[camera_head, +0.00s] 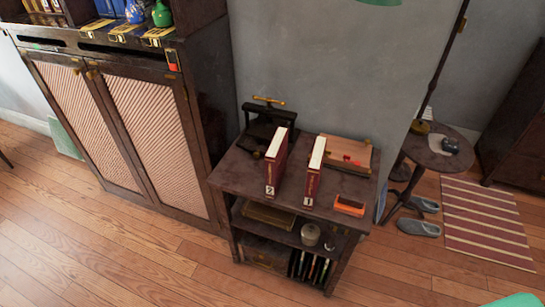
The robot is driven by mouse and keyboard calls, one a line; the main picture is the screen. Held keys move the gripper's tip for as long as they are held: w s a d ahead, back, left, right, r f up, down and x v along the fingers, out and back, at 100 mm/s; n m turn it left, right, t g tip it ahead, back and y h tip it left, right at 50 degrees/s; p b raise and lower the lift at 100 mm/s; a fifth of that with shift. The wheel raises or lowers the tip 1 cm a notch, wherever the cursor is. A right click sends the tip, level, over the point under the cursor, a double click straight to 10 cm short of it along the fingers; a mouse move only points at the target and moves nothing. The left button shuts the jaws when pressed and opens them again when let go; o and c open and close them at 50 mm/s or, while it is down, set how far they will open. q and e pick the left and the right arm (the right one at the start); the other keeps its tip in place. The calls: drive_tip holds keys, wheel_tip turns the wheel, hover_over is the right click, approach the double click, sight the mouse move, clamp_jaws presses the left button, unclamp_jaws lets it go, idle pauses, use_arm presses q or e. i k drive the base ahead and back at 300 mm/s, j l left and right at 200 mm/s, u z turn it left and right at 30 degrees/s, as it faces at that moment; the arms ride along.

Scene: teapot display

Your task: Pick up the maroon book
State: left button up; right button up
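Two maroon books with cream page edges stand upright on the dark wooden shelf unit (340,215), in the middle of the head view. The left maroon book (271,178) has a white label that looks like a 2 on its spine. The right maroon book (311,188) has a similar label that looks like a 1. A narrow gap separates them. Neither of my grippers is in view, and nothing is touching the books.
A black press (263,128) stands behind the left book. A wooden box (344,154) lies behind the right one, and an orange tray (349,205) sits to its right. A tall cabinet (150,140) stands at left; a round table (437,150) at right. The wooden floor (150,265) in front is clear.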

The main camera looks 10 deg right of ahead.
sight(275, 156)
drive_tip(key=i+j, duration=0.2)
drive_tip(key=j, duration=0.25)
drive_tip(key=i+j+u, duration=0.15)
drive_tip(key=j, duration=0.35)
drive_tip(key=i+j, duration=0.2)
drive_tip(key=j, duration=0.25)
drive_tip(key=i+j+u, duration=0.15)
drive_tip(key=j, duration=0.3)
drive_tip(key=i+j, duration=0.3)
drive_tip(key=i+j+u, duration=0.15)
drive_tip(key=j, duration=0.4)
drive_tip(key=i, duration=0.05)
